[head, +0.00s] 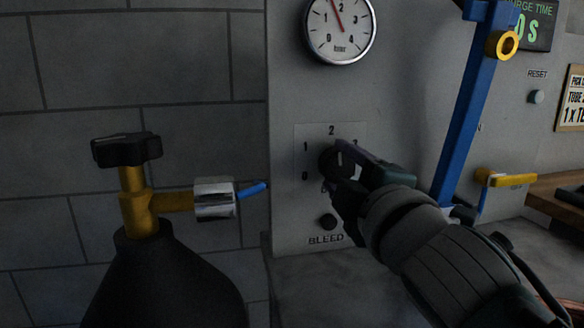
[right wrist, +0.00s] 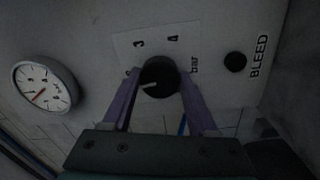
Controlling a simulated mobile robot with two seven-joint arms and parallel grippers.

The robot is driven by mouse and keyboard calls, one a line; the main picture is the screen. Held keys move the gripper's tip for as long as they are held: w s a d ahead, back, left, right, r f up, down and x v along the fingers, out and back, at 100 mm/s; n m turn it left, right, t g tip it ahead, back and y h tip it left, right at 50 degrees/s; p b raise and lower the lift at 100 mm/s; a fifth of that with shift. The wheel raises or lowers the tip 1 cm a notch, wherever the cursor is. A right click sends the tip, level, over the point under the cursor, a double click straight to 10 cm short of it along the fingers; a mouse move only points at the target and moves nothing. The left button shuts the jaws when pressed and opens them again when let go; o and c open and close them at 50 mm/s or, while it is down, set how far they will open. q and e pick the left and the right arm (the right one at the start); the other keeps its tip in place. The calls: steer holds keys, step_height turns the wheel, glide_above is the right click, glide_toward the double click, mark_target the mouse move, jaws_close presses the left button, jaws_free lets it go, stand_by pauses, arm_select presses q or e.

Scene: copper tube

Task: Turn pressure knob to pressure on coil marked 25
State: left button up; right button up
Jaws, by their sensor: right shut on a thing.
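The black pressure knob (head: 337,157) sits on a grey panel with a numbered scale around it. Its white mark points up, close to the 2; in the right wrist view the knob (right wrist: 158,76) has its mark pointing left. My right gripper (head: 343,172) is shut on the knob, with a finger on each side in the right wrist view (right wrist: 160,92). The pressure gauge (head: 340,29) above has its red needle a little left of 2; it also shows in the right wrist view (right wrist: 45,86). No coil marked 25 can be made out. My left gripper is out of view.
A BLEED button (head: 327,221) is just below the knob. A dark cylinder (head: 165,280) with a black-topped brass valve (head: 133,190) stands left. A blue lever (head: 475,110), a yellow handle (head: 506,179), a RESET button (head: 536,96) and a partly cut-off sign (head: 573,98) are right.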

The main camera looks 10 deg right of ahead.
steer(key=shift+r+m, duration=0.1)
steer(key=shift+m, duration=0.4)
steer(key=o, duration=1.4)
steer(key=s, duration=0.5)
steer(key=s+p, duration=0.1)
steer(key=s, duration=0.4)
steer(key=shift+d+f, duration=0.1)
steer(key=shift+f, duration=0.1)
